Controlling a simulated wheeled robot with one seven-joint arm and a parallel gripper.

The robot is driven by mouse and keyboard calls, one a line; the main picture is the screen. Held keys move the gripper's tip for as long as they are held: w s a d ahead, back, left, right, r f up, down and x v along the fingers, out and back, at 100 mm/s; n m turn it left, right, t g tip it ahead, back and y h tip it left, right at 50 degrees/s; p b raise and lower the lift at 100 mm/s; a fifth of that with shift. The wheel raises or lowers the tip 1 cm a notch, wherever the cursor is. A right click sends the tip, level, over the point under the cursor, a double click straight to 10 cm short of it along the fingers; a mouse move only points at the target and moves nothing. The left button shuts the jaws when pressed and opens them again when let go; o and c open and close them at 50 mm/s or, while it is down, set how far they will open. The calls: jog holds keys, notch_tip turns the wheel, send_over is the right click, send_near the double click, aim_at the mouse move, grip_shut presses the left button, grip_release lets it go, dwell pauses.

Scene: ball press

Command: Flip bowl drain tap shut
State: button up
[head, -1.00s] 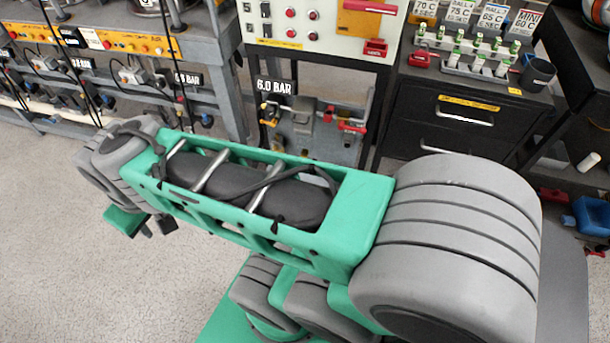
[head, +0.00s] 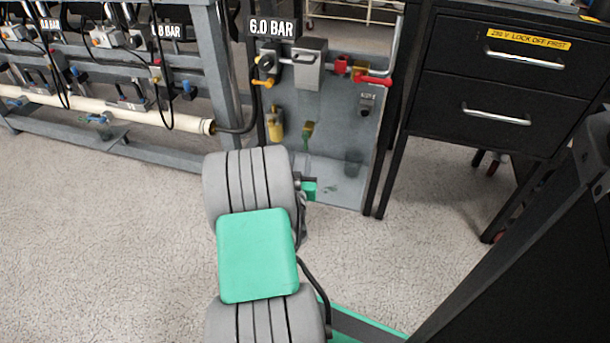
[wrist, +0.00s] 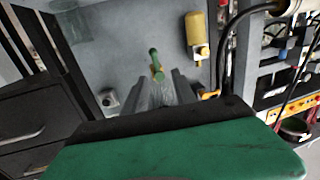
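The drain tap with its green handle (head: 308,130) is on the lower half of the grey panel under the 6.0 BAR sign. The handle also shows in the wrist view (wrist: 153,58), with a brass-coloured part at its lower end. A pale translucent streak (wrist: 160,93) runs from the tap. My gripper (wrist: 162,77) points at the panel. Its two grey fingers are apart, with the tap and streak seen between and just beyond them, and nothing is held. Contact cannot be told. In the head view my wrist hides most of the gripper.
A yellow cylinder (head: 276,122) hangs beside the tap. A grey box (head: 309,66), a red lever (head: 376,80) and a yellow lever (head: 263,70) are above. A black drawer cabinet (head: 500,85) stands right, a pipe rack (head: 120,112) left. The floor in front is clear.

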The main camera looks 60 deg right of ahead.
aim_at(305, 144)
jog(key=shift+s+f+p+x, duration=0.15)
jog(key=shift+p+x, duration=0.35)
jog(key=shift+x, duration=0.75)
jog(key=shift+s+f+p+x, duration=0.15)
jog(key=shift+p+x, duration=0.3)
jog(key=shift+x, duration=0.8)
jog(key=shift+s+f+p+x, duration=0.15)
jog(key=shift+p+x, duration=0.35)
jog(key=shift+x, duration=0.75)
jog(key=shift+w, duration=0.1)
jog(key=shift+c, duration=0.5)
grip_shut()
